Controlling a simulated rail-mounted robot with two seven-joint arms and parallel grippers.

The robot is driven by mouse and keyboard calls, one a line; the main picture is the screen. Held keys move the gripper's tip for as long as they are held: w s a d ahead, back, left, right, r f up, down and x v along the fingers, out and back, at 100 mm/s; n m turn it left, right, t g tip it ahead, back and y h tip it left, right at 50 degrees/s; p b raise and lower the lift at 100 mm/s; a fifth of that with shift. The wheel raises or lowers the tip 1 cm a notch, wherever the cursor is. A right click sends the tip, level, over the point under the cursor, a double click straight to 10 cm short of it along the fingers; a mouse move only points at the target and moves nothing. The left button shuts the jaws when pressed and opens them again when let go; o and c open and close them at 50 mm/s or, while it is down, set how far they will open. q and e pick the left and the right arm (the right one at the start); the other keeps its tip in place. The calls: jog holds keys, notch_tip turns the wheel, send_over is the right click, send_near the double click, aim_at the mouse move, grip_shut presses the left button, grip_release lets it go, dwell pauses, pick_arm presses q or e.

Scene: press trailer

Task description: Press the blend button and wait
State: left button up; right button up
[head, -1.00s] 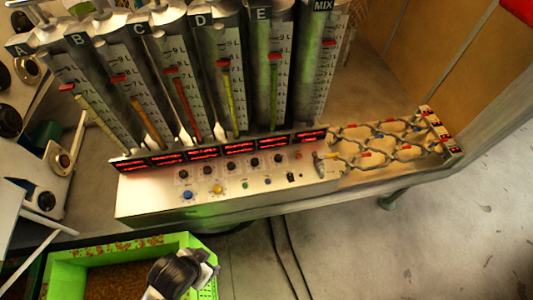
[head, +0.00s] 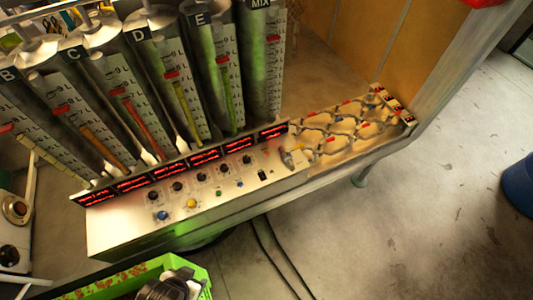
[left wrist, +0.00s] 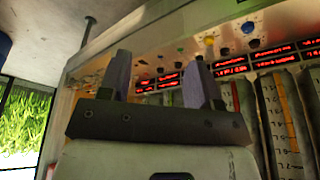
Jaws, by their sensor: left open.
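The white control panel (head: 130,232) stands below a row of labelled tubes. Its sloped face carries a blue button (head: 162,215), a yellow button (head: 192,203), a green button (head: 219,193) and several black knobs. I cannot read which one is the blend button. My left gripper (head: 172,287) is at the bottom edge of the head view, over the green crate and apart from the panel. In the left wrist view the left gripper (left wrist: 159,78) has its two fingers spread with nothing between them; the panel's yellow button (left wrist: 209,40) shows beyond them. My right gripper is not in view.
Tubes marked B to E and a MIX tube (head: 262,60) stand behind red displays (head: 205,157). A rack of looped pipes (head: 345,125) extends to the right. A green crate (head: 180,264) is at lower left, a blue bin (head: 518,185) at far right. The floor in front is clear.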

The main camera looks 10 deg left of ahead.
pick_arm(q)
grip_shut()
dwell(0.3)
dwell(1.1)
